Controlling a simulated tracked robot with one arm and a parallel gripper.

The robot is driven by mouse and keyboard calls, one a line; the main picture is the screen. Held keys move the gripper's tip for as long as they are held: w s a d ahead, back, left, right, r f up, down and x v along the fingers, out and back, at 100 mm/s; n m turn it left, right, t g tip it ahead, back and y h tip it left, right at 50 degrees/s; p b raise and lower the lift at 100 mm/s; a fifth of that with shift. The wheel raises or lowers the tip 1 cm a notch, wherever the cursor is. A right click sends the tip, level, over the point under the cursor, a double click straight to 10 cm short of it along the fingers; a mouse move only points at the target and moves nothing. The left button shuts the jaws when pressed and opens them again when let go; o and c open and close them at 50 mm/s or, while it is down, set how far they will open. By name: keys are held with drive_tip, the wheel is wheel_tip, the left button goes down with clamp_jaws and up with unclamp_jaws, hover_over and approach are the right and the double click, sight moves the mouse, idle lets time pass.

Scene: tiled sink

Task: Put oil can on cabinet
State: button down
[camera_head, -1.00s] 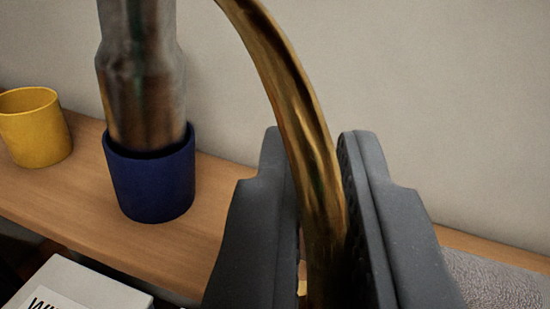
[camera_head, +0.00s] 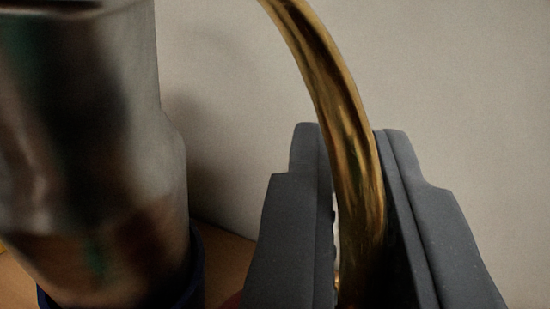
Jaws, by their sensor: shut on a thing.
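My gripper (camera_head: 348,136) is shut on a curved brass tube (camera_head: 340,105), which looks like part of the oil can. The tube arcs up and left out of the top of the picture and runs down between the fingers. The rest of the can is not in view. The cabinet cannot be told for sure; a wooden surface (camera_head: 228,256) shows low behind the fingers, against a plain wall.
A tall, worn metal vessel (camera_head: 85,150) fills the left side, very close to the camera. A dark blue cup (camera_head: 196,262) is around its base. The plain wall (camera_head: 460,80) is behind my gripper.

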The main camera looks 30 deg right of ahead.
drive_tip(key=shift+w+d+f, duration=0.1)
drive_tip(key=shift+w+f, duration=0.15)
drive_tip(key=shift+f, duration=0.35)
drive_tip(key=shift+w+f, duration=0.3)
drive_tip(key=shift+f, duration=0.35)
drive_tip(key=shift+w+d+f, duration=0.1)
drive_tip(key=shift+w+f, duration=0.15)
drive_tip(key=shift+f, duration=0.35)
drive_tip(key=c, duration=1.5)
unclamp_jaws()
drive_tip(key=shift+a, duration=0.1)
drive_tip(key=shift+s, duration=0.1)
drive_tip(key=v, duration=1.2)
drive_tip(key=shift+b, duration=0.4)
drive_tip(key=shift+f, duration=0.1)
